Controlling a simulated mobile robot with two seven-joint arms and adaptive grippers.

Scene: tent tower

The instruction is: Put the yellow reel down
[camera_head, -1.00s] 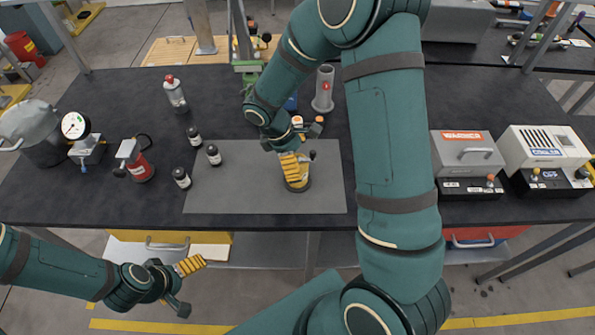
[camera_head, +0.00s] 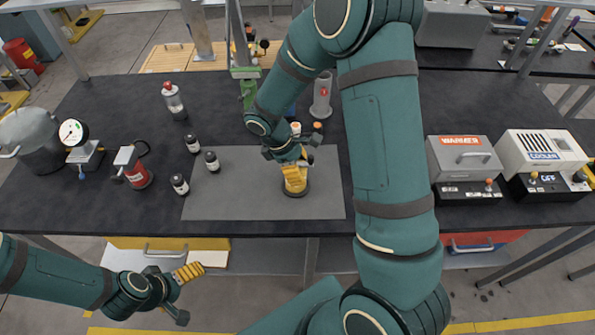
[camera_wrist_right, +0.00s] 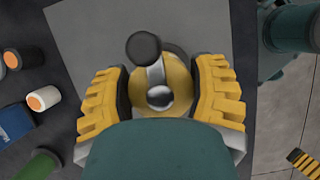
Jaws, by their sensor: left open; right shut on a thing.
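The yellow reel (camera_wrist_right: 181,82) has a crank with a dark round knob. In the right wrist view it sits between the yellow ribbed fingers of my right gripper (camera_wrist_right: 160,92), which is shut on it. In the head view my right gripper (camera_head: 294,177) points down over the grey mat (camera_head: 238,207), and its fingers hide much of the reel. The reel's dark lower rim (camera_head: 297,193) shows against the mat; I cannot tell whether it touches. My left gripper (camera_head: 186,293) is open and empty in front of the table's front edge.
Several small dark bottles (camera_head: 180,184) stand at the mat's left edge. Orange-capped bottles (camera_head: 317,128) stand behind the reel, near a grey cylinder (camera_head: 321,97). A grey warmer (camera_head: 464,158) stands to the right. The mat's front left is clear.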

